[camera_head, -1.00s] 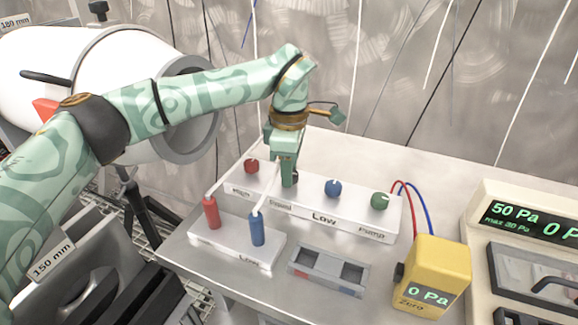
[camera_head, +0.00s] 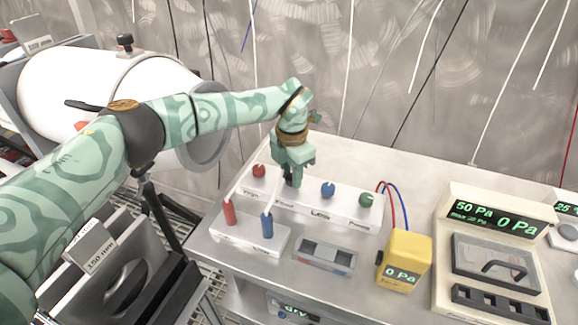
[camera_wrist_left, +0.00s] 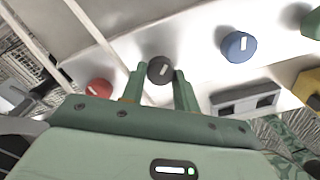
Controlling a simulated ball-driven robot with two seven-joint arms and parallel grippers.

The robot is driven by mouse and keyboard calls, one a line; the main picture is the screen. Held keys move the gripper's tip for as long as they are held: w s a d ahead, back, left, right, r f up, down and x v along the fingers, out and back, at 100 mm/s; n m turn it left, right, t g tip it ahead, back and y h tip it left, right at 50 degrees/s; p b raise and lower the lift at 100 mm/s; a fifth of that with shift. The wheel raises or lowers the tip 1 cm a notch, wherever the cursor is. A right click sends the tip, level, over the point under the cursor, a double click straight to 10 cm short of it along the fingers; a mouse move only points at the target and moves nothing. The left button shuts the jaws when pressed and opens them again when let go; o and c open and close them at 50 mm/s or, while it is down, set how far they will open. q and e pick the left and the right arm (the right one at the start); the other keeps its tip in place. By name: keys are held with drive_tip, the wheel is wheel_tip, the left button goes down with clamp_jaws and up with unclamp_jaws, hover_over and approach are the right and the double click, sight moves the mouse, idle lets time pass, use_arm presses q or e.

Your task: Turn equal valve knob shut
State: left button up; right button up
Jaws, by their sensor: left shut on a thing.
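The equal valve knob is a black round knob (camera_wrist_left: 159,70) with a short pale mark, between the red and blue knobs on the white valve panel (camera_head: 343,213). In the left wrist view it sits between the two fingers of my left gripper (camera_wrist_left: 158,82). In the head view my left gripper (camera_head: 292,178) comes down onto the panel from above, shut on this knob, and mostly hides it. The red knob (camera_head: 259,170), blue knob (camera_head: 328,189) and green knob (camera_head: 366,200) stand uncovered. My right gripper is not in view.
In front of the panel stand a red plug (camera_head: 229,212) and blue plug (camera_head: 267,225) on a white block, and a grey tray (camera_head: 325,256). A yellow gauge (camera_head: 404,262) reads 0 Pa. A larger meter (camera_head: 495,222) shows 50 Pa and 0 Pa.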

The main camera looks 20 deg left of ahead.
use_arm(q)
drive_tip(key=n+p, duration=0.2)
drive_tip(key=n, duration=0.1)
drive_tip(key=n+p, duration=0.1)
drive_tip(key=shift+r+n, duration=0.3)
drive_tip(key=shift+d+f+n+p, duration=0.15)
drive_tip(key=shift+n+p, duration=0.95)
drive_tip(key=shift+n, duration=0.9)
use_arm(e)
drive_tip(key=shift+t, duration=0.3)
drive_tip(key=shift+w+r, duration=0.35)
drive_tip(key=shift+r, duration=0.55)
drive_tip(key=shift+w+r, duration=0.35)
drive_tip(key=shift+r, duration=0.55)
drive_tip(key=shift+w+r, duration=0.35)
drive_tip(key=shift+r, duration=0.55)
use_arm(q)
drive_tip(key=shift+w, duration=0.1)
drive_tip(key=o, duration=1)
drive_tip(key=shift+f, duration=0.1)
drive_tip(key=shift+c, duration=0.2)
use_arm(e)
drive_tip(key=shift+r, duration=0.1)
